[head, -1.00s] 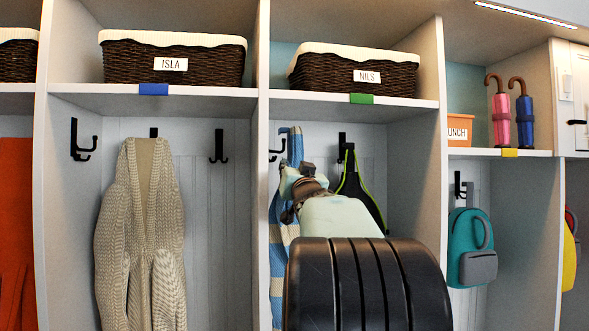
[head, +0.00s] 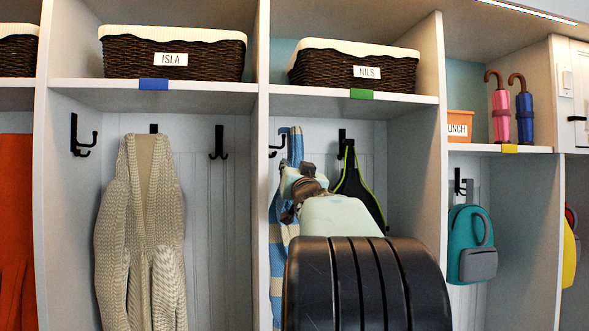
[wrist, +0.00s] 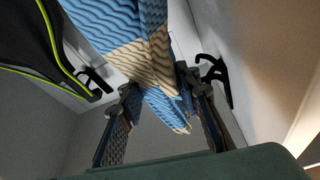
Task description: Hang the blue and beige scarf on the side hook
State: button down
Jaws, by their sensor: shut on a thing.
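The blue and beige scarf (head: 278,256) hangs down at the left side of the NILS cubby. My gripper (head: 304,184) is shut on it near its upper part, and my arm hides some of it. In the wrist view the scarf (wrist: 150,58) passes between the fingers of my gripper (wrist: 160,92). The black side hook (head: 276,150) is on the cubby's left wall, and the scarf's top end is beside it. In the wrist view the side hook (wrist: 217,80) is right of the scarf. I cannot tell whether the scarf touches it.
A black bag with green edging (head: 358,190) hangs from the back hook (head: 342,143), right of my gripper. A shelf (head: 320,97) with a NILS basket (head: 330,74) is above. A knitted beige cardigan (head: 120,230) hangs in the left cubby, a teal backpack (head: 466,228) at right.

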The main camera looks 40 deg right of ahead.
dwell(0.7)
jog(key=shift+f+b, duration=0.5)
jog(key=c, duration=1.4)
grip_release()
jog(key=shift+o, duration=0.2)
jog(key=shift+f, duration=0.1)
jog(key=shift+s, duration=0.1)
jog(key=s+a+b, duration=0.1)
jog(key=s+a, duration=0.5)
jog(key=s, duration=0.5)
jog(key=shift+s+a+f, duration=0.2)
jog(key=shift+s+f, duration=0.05)
